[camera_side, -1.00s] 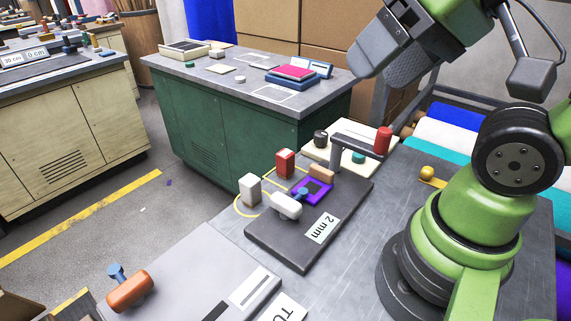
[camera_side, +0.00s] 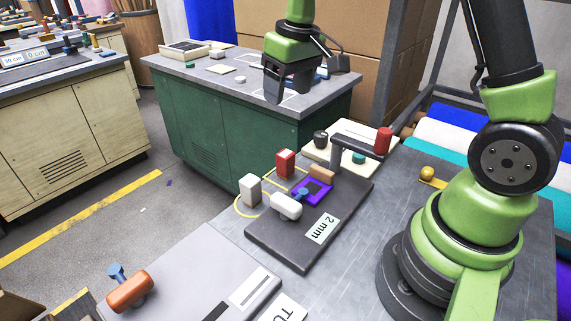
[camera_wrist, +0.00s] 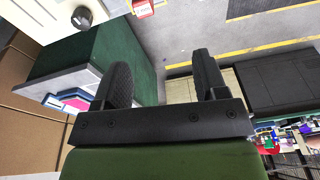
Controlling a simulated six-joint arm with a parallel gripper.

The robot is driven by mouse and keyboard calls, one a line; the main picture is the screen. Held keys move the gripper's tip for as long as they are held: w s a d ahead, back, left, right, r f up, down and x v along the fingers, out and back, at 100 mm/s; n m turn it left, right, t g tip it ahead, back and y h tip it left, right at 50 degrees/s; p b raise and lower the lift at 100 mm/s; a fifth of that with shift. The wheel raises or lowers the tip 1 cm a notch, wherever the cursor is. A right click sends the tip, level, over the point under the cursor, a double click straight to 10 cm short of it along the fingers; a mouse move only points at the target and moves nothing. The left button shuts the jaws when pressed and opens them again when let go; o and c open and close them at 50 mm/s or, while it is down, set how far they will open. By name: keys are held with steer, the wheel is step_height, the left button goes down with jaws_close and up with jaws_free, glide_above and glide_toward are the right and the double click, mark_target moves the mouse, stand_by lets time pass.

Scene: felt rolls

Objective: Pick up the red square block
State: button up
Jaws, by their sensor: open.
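The red square block (camera_side: 285,162) stands upright at the far left edge of the dark board marked "2 mm" (camera_side: 278,247), inside a yellow outline. A red block (camera_wrist: 143,8) also shows at the top edge of the wrist view, partly cut off. My gripper (camera_side: 285,88) hangs above the block, clear of it, with its fingers pointing down. In the wrist view its two fingers (camera_wrist: 162,70) are apart with nothing between them.
A lever with a red cylinder (camera_side: 384,141) rises behind right. A green cabinet (camera_side: 215,135) stands beyond.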

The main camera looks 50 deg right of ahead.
steer(key=n+g, duration=0.1)
steer(key=g, duration=0.1)
glide_above(285, 153)
steer(key=f, duration=0.9)
steer(key=shift+s+d+f, duration=0.2)
steer(key=shift+f, duration=0.1)
step_height(285, 153, down, 4)
steer(key=shift+f, duration=0.25)
steer(key=f, duration=0.6)
steer(key=shift+w+a, duration=0.1)
steer(key=shift+a, duration=0.1)
steer(key=c, duration=1.2)
step_height(285, 153, up, 10)
steer(key=shift+r, duration=0.1)
